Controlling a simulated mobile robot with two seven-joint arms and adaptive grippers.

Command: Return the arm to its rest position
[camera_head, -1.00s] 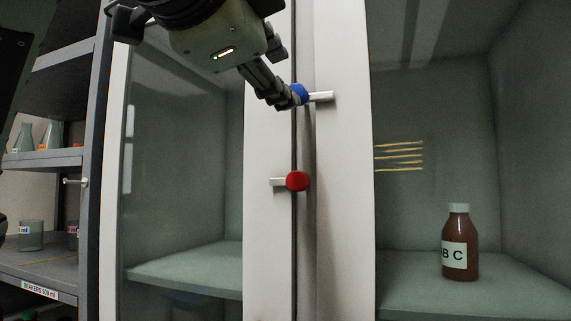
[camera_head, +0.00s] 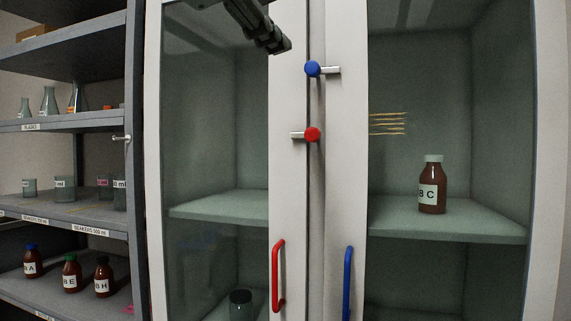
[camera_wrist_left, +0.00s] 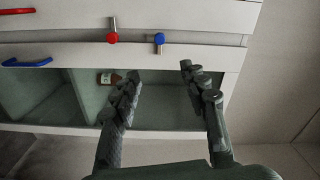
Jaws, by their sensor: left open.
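My left gripper (camera_head: 272,38) shows at the top of the head view, with its upper part cut off by the frame edge. It is apart from the blue knob (camera_head: 313,69), up and to its left. In the left wrist view my left gripper (camera_wrist_left: 161,72) has its two fingers spread, with nothing between them. The blue knob (camera_wrist_left: 159,38) and the red knob (camera_wrist_left: 112,37) lie beyond the fingertips there. In the head view the red knob (camera_head: 312,134) is below the blue one. The blue knob's lever points right, the red one's left. My right gripper is not in view.
The cabinet has a red handle (camera_head: 278,276) and a blue handle (camera_head: 348,284). A brown bottle (camera_head: 432,188) marked "B C" stands upright on the right-hand cabinet shelf (camera_head: 450,226). A grey rack (camera_head: 100,55) with flasks, beakers and brown bottles stands at the left.

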